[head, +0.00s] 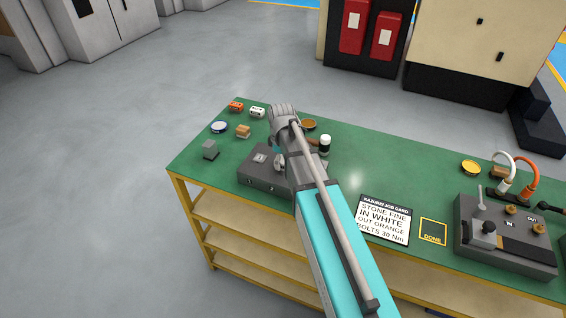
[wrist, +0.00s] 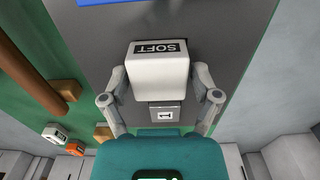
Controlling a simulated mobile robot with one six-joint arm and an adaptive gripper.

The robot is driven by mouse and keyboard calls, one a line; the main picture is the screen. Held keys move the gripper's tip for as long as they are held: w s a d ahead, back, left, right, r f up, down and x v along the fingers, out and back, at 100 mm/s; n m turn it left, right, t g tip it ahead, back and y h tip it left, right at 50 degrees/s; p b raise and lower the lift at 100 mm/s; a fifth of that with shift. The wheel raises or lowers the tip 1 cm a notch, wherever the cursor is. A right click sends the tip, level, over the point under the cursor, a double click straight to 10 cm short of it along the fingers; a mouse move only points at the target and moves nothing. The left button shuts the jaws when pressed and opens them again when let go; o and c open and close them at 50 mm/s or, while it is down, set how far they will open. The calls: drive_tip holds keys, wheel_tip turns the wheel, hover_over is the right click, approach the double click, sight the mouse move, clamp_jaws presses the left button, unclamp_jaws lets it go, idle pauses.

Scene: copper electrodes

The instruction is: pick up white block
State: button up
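A white block (wrist: 158,76) marked SOFT is close in front of my gripper in the wrist view. My gripper (wrist: 160,74) has one finger on each side of it. The fingertips are very near its sides, and I cannot tell whether they touch. In the head view my gripper (head: 281,162) is over the grey box (head: 255,180) on the green bench, and my arm hides the block. A smaller white block with dark marks (head: 257,111) lies at the bench's far left, beside an orange one (head: 236,106). Both also show at lower left in the wrist view.
A grey cube (head: 210,150), a round white-and-blue dish (head: 219,127) and a tan block (head: 242,131) are left of the box. A black-and-white jar (head: 325,145) stands right of my gripper. The job card (head: 384,220) and a grey fixture (head: 505,238) are farther right.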

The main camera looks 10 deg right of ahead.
drive_tip(key=c, duration=0.8)
drive_tip(key=shift+o, duration=0.2)
drive_tip(key=shift+r, duration=0.15)
wheel_tip(320, 180, up, 3)
drive_tip(key=p, duration=0.3)
drive_tip(key=shift+f, duration=0.2)
drive_tip(key=s+r+p, duration=1)
drive_tip(key=s, duration=0.4)
drive_tip(key=shift+a, duration=0.25)
